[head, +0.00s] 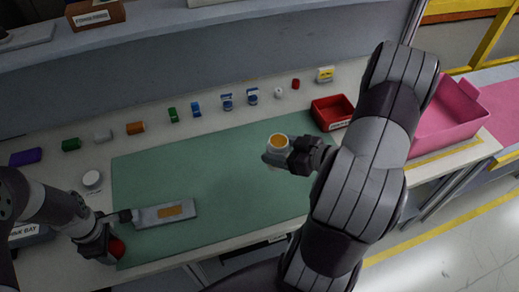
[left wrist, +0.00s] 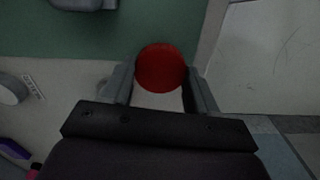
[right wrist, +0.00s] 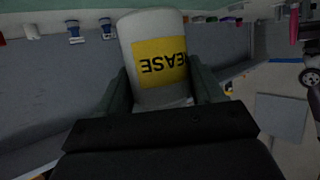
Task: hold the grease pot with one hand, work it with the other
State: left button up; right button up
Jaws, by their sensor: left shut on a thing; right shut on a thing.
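The grease pot (head: 278,141) is raised over the green mat, with its round orange-yellow top facing up. My right gripper (head: 296,157) is shut on its side. In the right wrist view the white pot (right wrist: 150,32) sits between the fingers (right wrist: 162,95), its yellow GREASE label facing the camera. My left gripper (head: 112,246) is far from the pot, near the mat's front left corner. It is shut on a red round thing (head: 117,247).
The green mat (head: 230,175) is mostly clear. A grey tray (head: 150,217) lies beside my left gripper. A white round piece (head: 92,179) stands left of the mat. A red bin (head: 333,112) and a pink crate (head: 450,115) stand right. Several small coloured items line the back.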

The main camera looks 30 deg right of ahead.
pick_arm(q)
jog(key=shift+r, duration=0.1)
pick_arm(e)
jog(key=shift+r+v, duration=0.15)
jog(key=shift+v, duration=0.65)
jog(key=shift+r+v, duration=0.15)
jog(key=shift+v, duration=0.6)
jog(key=shift+w+d, duration=0.1)
jog(key=shift+w, duration=0.05)
jog(key=o, duration=0.4)
jog(key=c, duration=0.8)
jog(key=shift+o, duration=0.2)
